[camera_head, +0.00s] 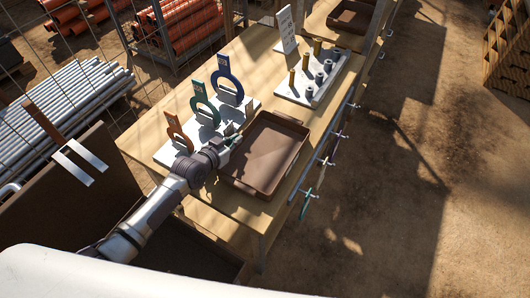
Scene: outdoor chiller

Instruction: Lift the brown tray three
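A brown tray (268,152) lies on the wooden table in the middle of the view. It is rectangular with a low rim and looks empty. A second brown tray (350,17) sits on a table farther back, partly cut off by the top edge. My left gripper (233,141) is at the near tray's left rim, by its upper left part. Its fingers are small and dark here, so I cannot tell whether they touch or grip the rim. My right gripper is not in view.
A white board (178,152) with orange, green and blue ring stands is left of the tray. Behind it is a white rack (300,88) with several cylinders. Clamps hang along the table's right edge (318,165). Open dirt ground (400,220) lies to the right.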

